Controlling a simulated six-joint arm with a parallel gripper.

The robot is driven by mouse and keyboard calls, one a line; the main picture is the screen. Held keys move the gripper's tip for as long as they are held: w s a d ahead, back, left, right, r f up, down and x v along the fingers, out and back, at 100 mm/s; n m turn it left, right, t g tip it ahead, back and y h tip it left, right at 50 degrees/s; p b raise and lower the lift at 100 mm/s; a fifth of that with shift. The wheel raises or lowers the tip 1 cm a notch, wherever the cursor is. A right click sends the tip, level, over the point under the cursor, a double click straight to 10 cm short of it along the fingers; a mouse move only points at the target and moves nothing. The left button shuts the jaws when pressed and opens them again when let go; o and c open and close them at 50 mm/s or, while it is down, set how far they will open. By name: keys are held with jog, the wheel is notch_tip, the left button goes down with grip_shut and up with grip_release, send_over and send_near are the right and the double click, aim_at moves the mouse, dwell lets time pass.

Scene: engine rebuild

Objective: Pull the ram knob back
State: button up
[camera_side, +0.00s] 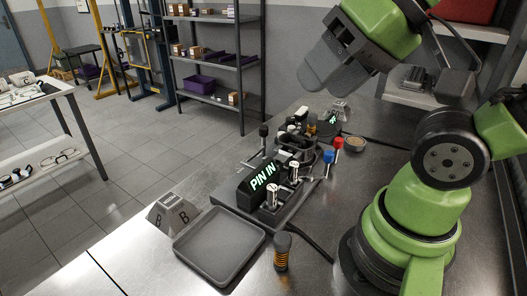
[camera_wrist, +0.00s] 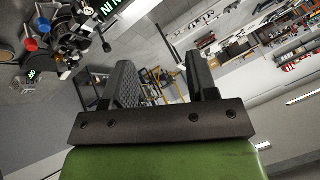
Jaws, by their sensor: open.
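A black bench fixture with a lit display reading "PIN IN" (camera_side: 263,177) stands on the steel bench in the side view; the display also shows, cut off, in the wrist view (camera_wrist: 107,10). A black knob on a thin stem (camera_side: 263,131) rises at its far left. I cannot tell for sure which part is the ram knob. A red knob (camera_side: 338,143) and a blue knob (camera_side: 328,157) stand at the fixture's right. My gripper (camera_side: 312,80) is raised above and behind the fixture, apart from it. Its two fingers (camera_wrist: 162,80) are apart and empty in the wrist view.
An empty grey tray (camera_side: 219,246), a block marked B (camera_side: 172,214) and an orange-black handled tool (camera_side: 282,251) sit near the bench front. A small round dish (camera_side: 355,141) lies right of the fixture. Shelving (camera_side: 215,60) stands behind, past open floor.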

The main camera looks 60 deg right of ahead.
jog(key=w+d+r+m+g+h, duration=0.1)
jog(key=w+d+r+g, duration=0.15)
jog(key=w, duration=0.45)
jog(key=m+g+h, duration=0.1)
jog(key=m+g, duration=0.3)
jog(key=g, duration=0.1)
send_over(264, 126)
notch_tip(264, 126, down, 16)
jog(key=shift+a, duration=0.1)
notch_tip(264, 126, down, 9)
